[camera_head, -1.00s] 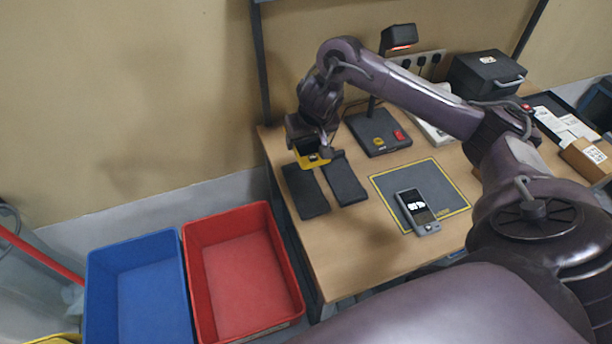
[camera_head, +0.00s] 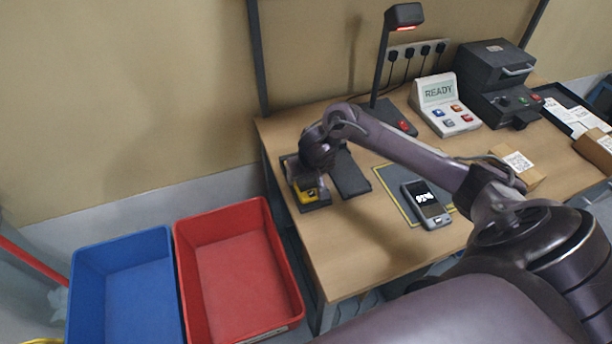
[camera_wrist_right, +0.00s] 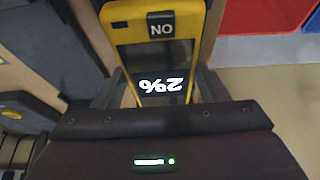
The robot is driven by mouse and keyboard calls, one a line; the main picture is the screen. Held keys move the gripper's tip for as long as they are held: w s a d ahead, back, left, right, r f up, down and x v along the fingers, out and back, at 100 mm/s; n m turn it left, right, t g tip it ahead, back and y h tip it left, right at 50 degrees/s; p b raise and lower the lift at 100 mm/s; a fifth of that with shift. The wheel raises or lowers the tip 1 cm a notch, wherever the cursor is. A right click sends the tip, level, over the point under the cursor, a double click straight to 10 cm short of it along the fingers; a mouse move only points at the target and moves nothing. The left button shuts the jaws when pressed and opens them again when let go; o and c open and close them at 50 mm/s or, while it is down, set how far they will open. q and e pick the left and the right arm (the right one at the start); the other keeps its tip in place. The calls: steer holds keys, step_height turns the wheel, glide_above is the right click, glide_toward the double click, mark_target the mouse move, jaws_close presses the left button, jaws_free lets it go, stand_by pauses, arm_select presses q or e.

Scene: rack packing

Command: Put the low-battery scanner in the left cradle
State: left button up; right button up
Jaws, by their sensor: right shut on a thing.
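The yellow scanner (camera_head: 309,196) is in my right gripper (camera_head: 308,182) at the left cradle. In the right wrist view the scanner (camera_wrist_right: 158,48) shows an upside-down 2% on its dark screen, between the two fingers of the right gripper (camera_wrist_right: 162,88). The black left cradle (camera_head: 289,166) lies at the table's left edge, largely covered by the gripper and scanner. I cannot tell whether the scanner touches it. The black right cradle (camera_head: 349,176) beside it is empty. A grey scanner (camera_head: 426,207) lies on the mat. My left gripper is out of view.
The grey, yellow-edged mat (camera_head: 391,184) lies right of the cradles. A lamp-like stand (camera_head: 381,70) and a console reading READY (camera_head: 440,92) stand behind. A red bin (camera_head: 285,262) and a blue bin (camera_head: 77,290) are left of the table. My right arm spans the table.

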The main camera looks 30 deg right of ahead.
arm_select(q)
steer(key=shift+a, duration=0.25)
arm_select(e)
steer(key=shift+f, duration=0.1)
steer(key=o, duration=1.2)
steer(key=shift+f, duration=0.1)
steer(key=shift+c, duration=0.2)
steer(key=shift+r, duration=0.25)
arm_select(q)
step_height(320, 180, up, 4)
steer(key=p, duration=0.4)
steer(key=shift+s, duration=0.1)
arm_select(e)
steer(key=v, duration=1.2)
steer(key=shift+s, duration=0.15)
steer(key=shift+a+f, duration=0.1)
steer(key=shift+f, duration=0.05)
